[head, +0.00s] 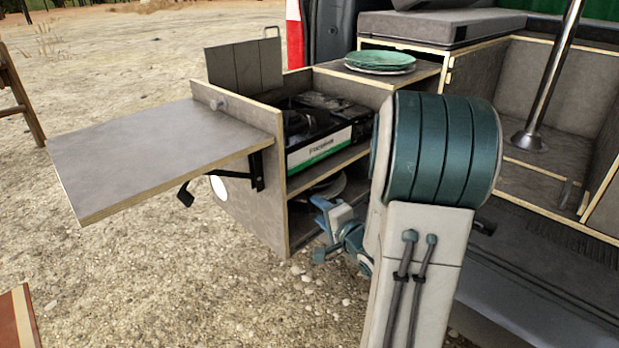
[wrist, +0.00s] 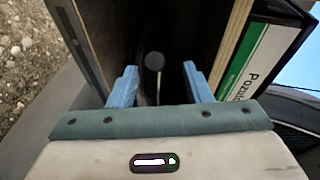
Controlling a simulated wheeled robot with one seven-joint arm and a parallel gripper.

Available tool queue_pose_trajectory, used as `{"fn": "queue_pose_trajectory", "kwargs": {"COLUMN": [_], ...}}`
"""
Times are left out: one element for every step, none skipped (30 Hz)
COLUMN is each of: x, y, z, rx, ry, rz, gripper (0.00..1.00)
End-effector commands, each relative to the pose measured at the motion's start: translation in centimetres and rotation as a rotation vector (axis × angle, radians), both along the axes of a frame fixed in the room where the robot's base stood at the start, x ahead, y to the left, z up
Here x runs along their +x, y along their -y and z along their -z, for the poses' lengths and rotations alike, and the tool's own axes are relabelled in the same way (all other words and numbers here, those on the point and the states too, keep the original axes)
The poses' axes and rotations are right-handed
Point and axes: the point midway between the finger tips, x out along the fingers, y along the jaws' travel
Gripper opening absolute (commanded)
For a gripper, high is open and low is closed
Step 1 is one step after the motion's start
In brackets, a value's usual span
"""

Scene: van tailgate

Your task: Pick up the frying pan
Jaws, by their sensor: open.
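A rounded grey edge, which looks like the frying pan (head: 331,187), shows on the lower shelf of the pull-out cabinet, under the stove. My arm and gripper hide part of it. My gripper (head: 326,210) is at the open front of that shelf. In the wrist view my gripper (wrist: 161,84) has its two blue fingers spread apart. A dark rounded end on a thin pale stem, probably the pan's handle (wrist: 154,60), shows in the gap between the fingers. I cannot tell whether it touches either finger, and the pan's body is lost in shadow.
The stove (head: 318,140) sits on the shelf above, close over my gripper. The cabinet's side panel (head: 255,200) and shelf boards bound the space. Green plates (head: 380,61) lie on top. A fold-out table (head: 150,150) juts left. Gravel ground is open at front left.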

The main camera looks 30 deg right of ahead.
Motion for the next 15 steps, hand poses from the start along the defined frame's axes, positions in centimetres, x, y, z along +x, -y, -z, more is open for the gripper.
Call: {"fn": "queue_pose_trajectory", "kwargs": {"x": [0.1, 0.2, 0.5, 0.8, 1.1, 1.7, 2.2, 2.7, 3.3, 3.8, 4.1, 4.6, 4.8, 5.0, 5.2], "y": [0.0, 0.0, 0.0, 0.0, 0.1, 0.1, 0.1, 0.2, 0.3, 0.2, 0.2, 0.1, 0.1, 0.1, 0.1], "z": [0.0, 0.1, 0.3, 0.4, 0.5, 0.7, 0.9, 1.1, 1.3, 1.2, 1.3, 1.3, 1.2, 1.3, 1.3], "rx": [0.001, 0.000, 0.000, 0.000, -0.001, -0.001, -0.001, -0.001, 0.001, 0.000, 0.000, 0.000, 0.000, 0.000, 0.000], "ry": [0.000, 0.000, 0.000, 0.001, 0.002, 0.003, 0.002, 0.002, 0.002, 0.002, 0.001, 0.002, 0.002, 0.002, 0.001], "rz": [-0.001, 0.000, 0.000, 0.000, -0.001, -0.002, -0.003, -0.003, -0.002, -0.002, -0.002, -0.002, -0.002, -0.002, -0.001], "gripper": [0.45, 0.45, 0.45, 0.45, 0.45, 0.45, 0.45, 0.45, 0.45, 0.45, 0.45, 0.45, 0.45, 0.45, 0.45]}}
